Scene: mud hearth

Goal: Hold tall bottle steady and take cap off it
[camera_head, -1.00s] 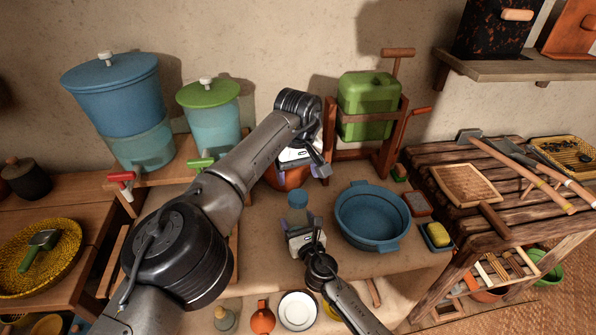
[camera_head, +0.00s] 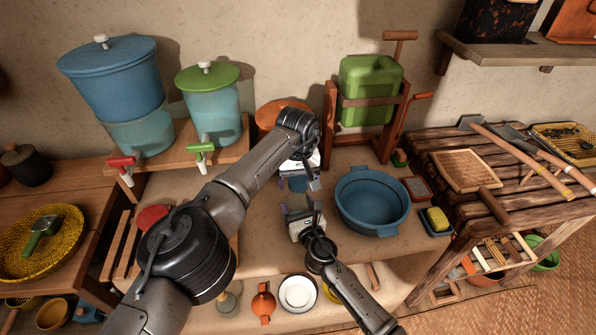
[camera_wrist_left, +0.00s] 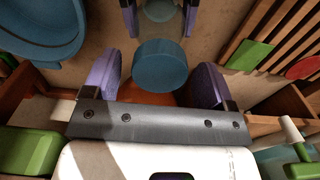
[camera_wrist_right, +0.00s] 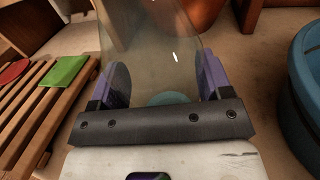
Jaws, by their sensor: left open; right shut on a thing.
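The tall bottle (camera_wrist_right: 150,45) is see-through, and its body stands between the fingers of my right gripper (camera_wrist_right: 160,85), which is shut on it. The bottle's blue cap (camera_wrist_left: 160,65) sits at its top end in the left wrist view. My left gripper (camera_wrist_left: 165,85) is open, with one purple pad on each side of the cap and a visible gap to each. In the head view the cap (camera_head: 298,185) shows between my left gripper (camera_head: 299,180) and my right gripper (camera_head: 302,208). Much of the bottle is hidden there by the grippers.
A blue basin (camera_head: 350,227) stands close to the right of the bottle. Two water dispensers (camera_head: 148,132) with taps stand at the back left. A green jerrycan (camera_head: 367,65) in a wooden frame stands behind. A slatted rack (camera_wrist_right: 50,110) lies on the left.

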